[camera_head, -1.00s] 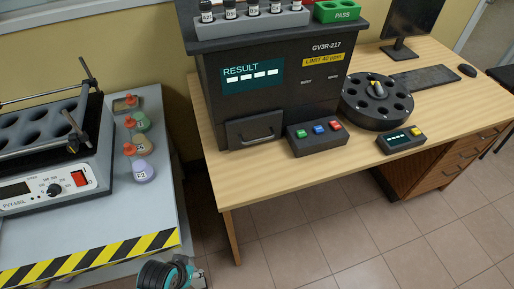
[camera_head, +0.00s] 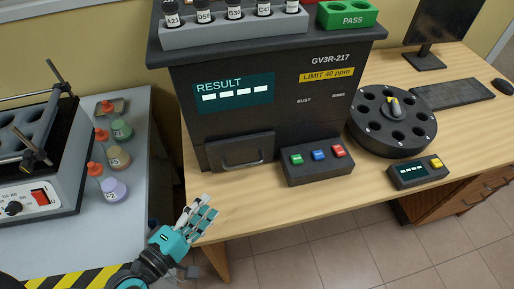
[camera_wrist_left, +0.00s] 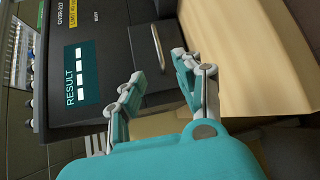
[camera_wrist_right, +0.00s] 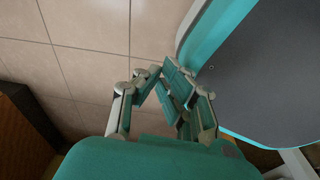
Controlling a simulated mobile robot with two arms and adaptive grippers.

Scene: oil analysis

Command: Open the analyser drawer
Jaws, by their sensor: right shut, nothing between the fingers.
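The analyser (camera_head: 290,120) is a dark box on the wooden desk, with a lit RESULT screen (camera_head: 234,93). Its drawer (camera_head: 240,152) is a dark panel at the lower left of the front, with a bar handle (camera_head: 238,164); it looks shut. The handle (camera_wrist_left: 157,48) also shows in the left wrist view, ahead of the fingers. My left gripper (camera_head: 201,213) is open and empty, below and left of the drawer, apart from the handle. My right gripper (camera_wrist_right: 162,72) is shut and empty, seen only in the right wrist view over the tiled floor.
A button box (camera_head: 318,165) stands right beside the drawer, with a carousel (camera_head: 395,140) and a small display unit (camera_head: 408,174) farther right. A vial rack (camera_head: 235,32) sits on top of the analyser. Flasks (camera_head: 115,187) stand on the grey bench at left.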

